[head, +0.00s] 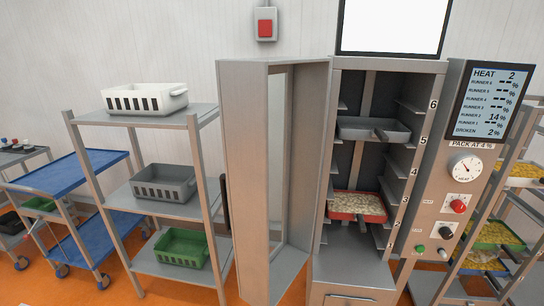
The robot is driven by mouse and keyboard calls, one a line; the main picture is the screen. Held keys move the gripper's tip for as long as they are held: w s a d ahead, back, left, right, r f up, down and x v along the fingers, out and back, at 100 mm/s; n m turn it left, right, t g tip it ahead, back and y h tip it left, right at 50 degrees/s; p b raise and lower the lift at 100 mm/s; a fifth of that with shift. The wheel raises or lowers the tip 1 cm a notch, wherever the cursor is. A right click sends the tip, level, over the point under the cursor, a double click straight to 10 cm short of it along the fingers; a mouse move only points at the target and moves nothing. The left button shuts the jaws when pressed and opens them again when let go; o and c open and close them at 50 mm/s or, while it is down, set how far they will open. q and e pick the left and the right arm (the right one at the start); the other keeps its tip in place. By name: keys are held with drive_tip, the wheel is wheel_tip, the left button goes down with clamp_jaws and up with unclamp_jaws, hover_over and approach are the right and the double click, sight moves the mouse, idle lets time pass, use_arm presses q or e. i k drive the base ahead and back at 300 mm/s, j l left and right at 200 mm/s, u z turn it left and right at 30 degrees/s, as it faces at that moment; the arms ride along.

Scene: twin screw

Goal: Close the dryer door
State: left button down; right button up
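The dryer (428,155) stands right of the middle, with numbered shelf levels inside. Its metal door (242,170) stands open, swung out to the left of the opening, with a framed window panel facing right. A dark handle (224,205) shows at the door's left edge. Inside, a grey tray (372,128) rests on an upper level, and a red-rimmed tray (357,206) of pale pieces sits on a lower level. Neither of my grippers is in view.
A metal rack (160,118) left of the door holds white, grey and green baskets. A blue cart (75,170) stands further left. The control panel (468,150) is right of the opening; another rack holds filled trays (495,235) at far right.

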sight(264, 278)
drive_tip(key=z, duration=0.35)
drive_tip(key=i+j+z, duration=0.1)
drive_tip(key=z, duration=0.25)
drive_tip(key=j+z, duration=0.15)
drive_tip(key=z, duration=0.2)
drive_tip(key=i+j+z, duration=0.2)
drive_tip(key=j+z, duration=0.25)
drive_tip(key=j, duration=0.75)
drive_tip(key=j+z, duration=0.45)
drive_tip(key=j, duration=1.45)
